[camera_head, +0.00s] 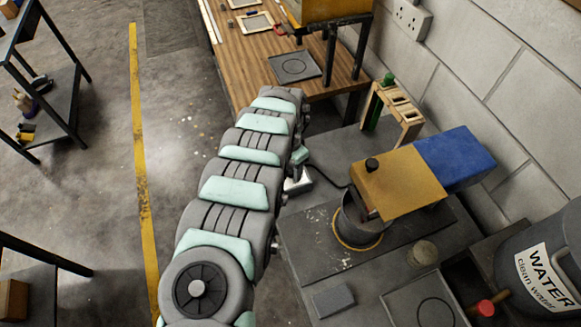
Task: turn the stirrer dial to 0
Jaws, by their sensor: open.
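The stirrer has an ochre housing (405,184) with a blue block (455,158) behind it, on the grey bench right of centre. A small black knob (372,164), which looks like the dial, stands on top of the housing near its left corner. I cannot make out any scale marks or which way it points. A dark round pot (358,224) stands under the front of the housing. My arm runs up the middle of the view, left of the stirrer, and bends down at its far end.
A wooden rack (392,112) with a green item stands behind the stirrer. A small jar (423,253), a grey block (333,300) and a tray (393,305) lie in front. A water bin (545,275) is at right. A wooden table (235,55) is at the back.

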